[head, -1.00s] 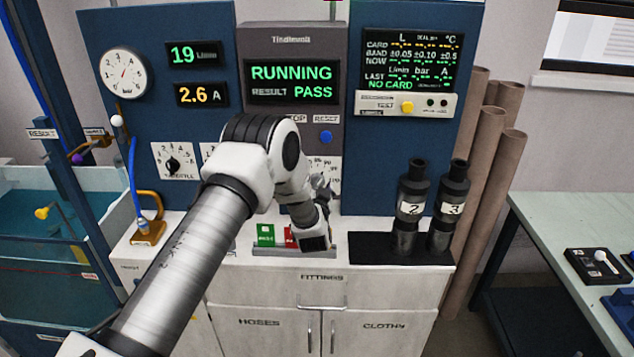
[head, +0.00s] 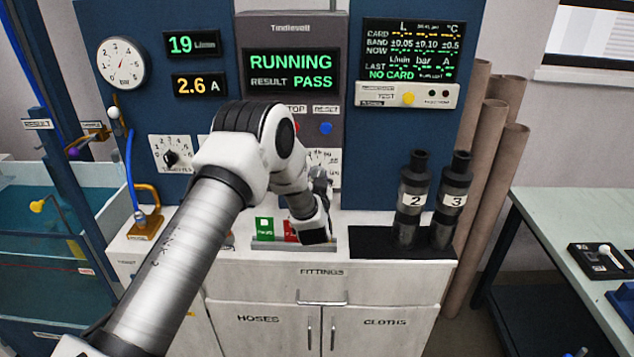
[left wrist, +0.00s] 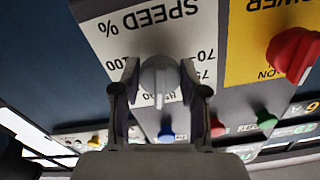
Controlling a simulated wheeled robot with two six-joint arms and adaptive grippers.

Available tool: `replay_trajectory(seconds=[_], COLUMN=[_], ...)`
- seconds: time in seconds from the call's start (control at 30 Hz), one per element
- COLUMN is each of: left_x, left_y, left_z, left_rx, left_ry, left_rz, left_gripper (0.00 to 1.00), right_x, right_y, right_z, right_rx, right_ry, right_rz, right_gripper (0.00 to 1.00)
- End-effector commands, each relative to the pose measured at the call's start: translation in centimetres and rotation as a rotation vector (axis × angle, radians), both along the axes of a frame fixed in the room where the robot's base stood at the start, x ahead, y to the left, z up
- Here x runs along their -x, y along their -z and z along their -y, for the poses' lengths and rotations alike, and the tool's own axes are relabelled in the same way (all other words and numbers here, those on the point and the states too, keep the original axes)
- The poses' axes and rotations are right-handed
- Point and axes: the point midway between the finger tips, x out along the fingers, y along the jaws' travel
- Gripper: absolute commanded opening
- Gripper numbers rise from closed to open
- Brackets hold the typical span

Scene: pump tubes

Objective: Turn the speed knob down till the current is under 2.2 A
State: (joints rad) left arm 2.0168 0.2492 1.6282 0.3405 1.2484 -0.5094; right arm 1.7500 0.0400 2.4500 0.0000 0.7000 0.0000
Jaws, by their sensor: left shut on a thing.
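The speed knob (left wrist: 157,82) is grey and sits on a white dial plate (left wrist: 122,43) marked SPEED % in the left wrist view, where the lettering is upside down. My left gripper (left wrist: 159,70) is shut on it, one finger on each side. In the head view, my left gripper (head: 322,187) is at the panel, and the arm and hand hide the knob and most of its dial. The current display (head: 199,85) reads 2.6 A in yellow. My right gripper is not in view.
A red knob (left wrist: 292,52) on a yellow POWER plate is close beside the speed dial. The main screen (head: 291,74) reads RUNNING, RESULT PASS. The flow display (head: 192,44) reads 19. Black fittings 2 (head: 412,200) and 3 (head: 451,200) stand upright on the counter's right side.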

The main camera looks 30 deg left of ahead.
Motion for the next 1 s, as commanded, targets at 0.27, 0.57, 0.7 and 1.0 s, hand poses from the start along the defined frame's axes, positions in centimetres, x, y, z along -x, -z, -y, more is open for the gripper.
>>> replay_trajectory(seconds=[0.27,0.57,0.7,1.0], left_x=[0.0,0.0,0.0,0.0], left_y=[0.4,0.2,0.1,0.1], left_z=[0.0,0.1,0.1,0.1], left_rx=[0.151,0.236,0.244,0.244], left_ry=[0.0,0.0,0.0,0.0], left_rz=[0.092,0.142,0.147,0.147], left_gripper=[0.08,0.08,0.08,0.5], right_x=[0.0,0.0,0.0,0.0], right_y=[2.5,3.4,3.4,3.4], right_z=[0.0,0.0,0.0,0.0], right_rx=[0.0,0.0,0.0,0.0], right_ry=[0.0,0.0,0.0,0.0], right_rz=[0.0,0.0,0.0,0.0], right_gripper=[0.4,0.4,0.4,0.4])
